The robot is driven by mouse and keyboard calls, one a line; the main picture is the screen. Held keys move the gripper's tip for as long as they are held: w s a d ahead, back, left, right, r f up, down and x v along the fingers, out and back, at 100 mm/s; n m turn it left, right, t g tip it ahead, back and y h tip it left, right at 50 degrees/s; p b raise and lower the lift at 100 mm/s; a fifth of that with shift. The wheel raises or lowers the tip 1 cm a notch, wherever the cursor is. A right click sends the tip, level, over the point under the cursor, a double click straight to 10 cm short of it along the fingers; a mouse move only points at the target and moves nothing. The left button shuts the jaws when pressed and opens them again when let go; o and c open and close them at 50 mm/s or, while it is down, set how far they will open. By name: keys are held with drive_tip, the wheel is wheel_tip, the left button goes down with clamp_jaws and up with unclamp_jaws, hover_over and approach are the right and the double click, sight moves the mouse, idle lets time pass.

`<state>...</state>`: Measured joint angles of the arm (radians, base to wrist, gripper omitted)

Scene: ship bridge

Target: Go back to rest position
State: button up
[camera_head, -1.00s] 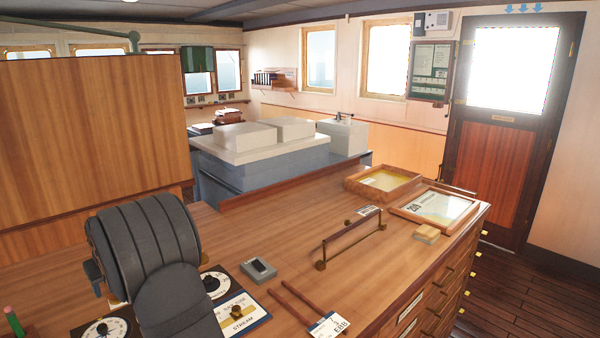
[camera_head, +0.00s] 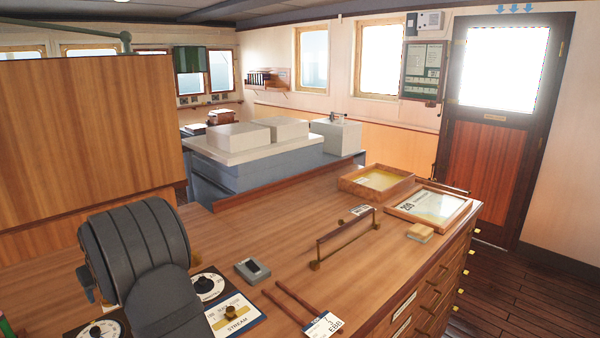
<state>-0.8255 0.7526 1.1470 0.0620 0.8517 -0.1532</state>
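My gripper is not in view, and I cannot make out any part of my arm for certain. The task names no other object. A wooden desk (camera_head: 340,205) fills the lower part of the head view. A large dark grey ribbed, rounded form (camera_head: 135,245) stands at its near left and hides part of the desk. I cannot tell what it is.
On the desk are a grey device (camera_head: 252,271), wooden sticks (camera_head: 290,302), an EBB card (camera_head: 323,325), a STREAM plate (camera_head: 235,318), a raised wooden bar (camera_head: 345,236), a block (camera_head: 420,233), a tray (camera_head: 352,187) and a framed sheet (camera_head: 432,207).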

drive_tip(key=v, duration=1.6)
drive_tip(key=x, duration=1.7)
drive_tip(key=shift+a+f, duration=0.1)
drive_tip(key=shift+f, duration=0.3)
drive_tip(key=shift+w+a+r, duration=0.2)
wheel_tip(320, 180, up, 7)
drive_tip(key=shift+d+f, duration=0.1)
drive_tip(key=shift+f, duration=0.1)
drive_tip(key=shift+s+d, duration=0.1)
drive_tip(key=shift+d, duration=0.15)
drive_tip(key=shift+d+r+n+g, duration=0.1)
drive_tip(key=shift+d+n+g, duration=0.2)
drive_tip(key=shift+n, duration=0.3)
